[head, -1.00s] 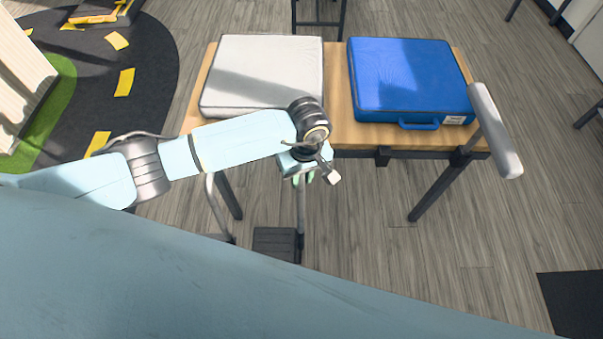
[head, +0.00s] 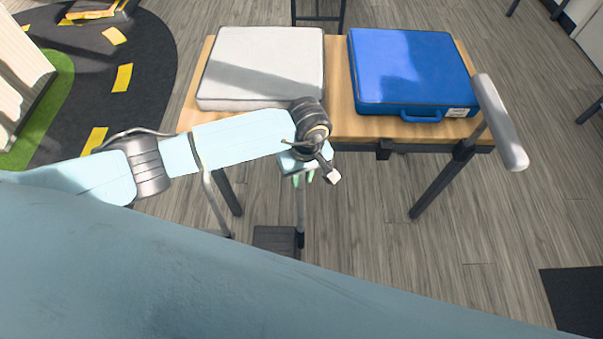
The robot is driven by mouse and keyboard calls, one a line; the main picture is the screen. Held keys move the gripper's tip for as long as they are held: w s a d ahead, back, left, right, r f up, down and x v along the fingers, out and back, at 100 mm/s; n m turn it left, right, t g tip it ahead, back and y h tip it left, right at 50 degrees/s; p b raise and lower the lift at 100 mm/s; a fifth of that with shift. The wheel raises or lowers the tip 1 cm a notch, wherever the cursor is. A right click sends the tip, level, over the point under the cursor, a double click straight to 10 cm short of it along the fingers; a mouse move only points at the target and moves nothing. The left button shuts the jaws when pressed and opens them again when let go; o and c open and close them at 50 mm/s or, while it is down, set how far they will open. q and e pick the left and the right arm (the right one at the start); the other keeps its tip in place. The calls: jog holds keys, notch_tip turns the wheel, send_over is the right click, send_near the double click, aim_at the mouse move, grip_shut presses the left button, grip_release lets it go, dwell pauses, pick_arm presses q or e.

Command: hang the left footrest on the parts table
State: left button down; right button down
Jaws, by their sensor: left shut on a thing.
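My left gripper (head: 304,177) hangs fingers-down just in front of the near edge of the parts table (head: 350,128). It is shut on the left footrest, mostly hidden by the wrist at its upper end. The grey tube of the left footrest (head: 300,208) runs down from the fingers to a dark foot plate (head: 274,238) close to the floor. The footrest looks upright. I cannot tell whether it touches the table. A dark bracket (head: 384,150) sits under the table's front edge, right of the gripper. My right gripper is not in view.
A pale grey cushion (head: 262,65) and a blue case (head: 411,70) lie on the table. A grey padded bar (head: 500,120) stands at its right front corner. A bent grey tube (head: 215,200) shows left of the footrest.

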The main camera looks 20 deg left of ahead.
aim_at(302, 190)
pick_arm(q)
jog(key=shift+f+b, duration=0.35)
jog(key=shift+f, duration=0.05)
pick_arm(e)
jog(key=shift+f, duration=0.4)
pick_arm(q)
jog(key=shift+f+b, duration=1.05)
jog(key=shift+f, duration=0.05)
jog(key=shift+f+b, duration=1.55)
jog(key=shift+f, duration=0.05)
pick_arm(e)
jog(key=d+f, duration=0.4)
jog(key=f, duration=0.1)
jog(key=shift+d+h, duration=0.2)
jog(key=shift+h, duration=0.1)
pick_arm(q)
jog(key=shift+f, duration=0.2)
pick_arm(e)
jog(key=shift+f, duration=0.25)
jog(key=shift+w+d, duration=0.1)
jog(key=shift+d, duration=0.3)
pick_arm(q)
jog(key=c, duration=1.2)
grip_release()
jog(key=shift+f, duration=0.1)
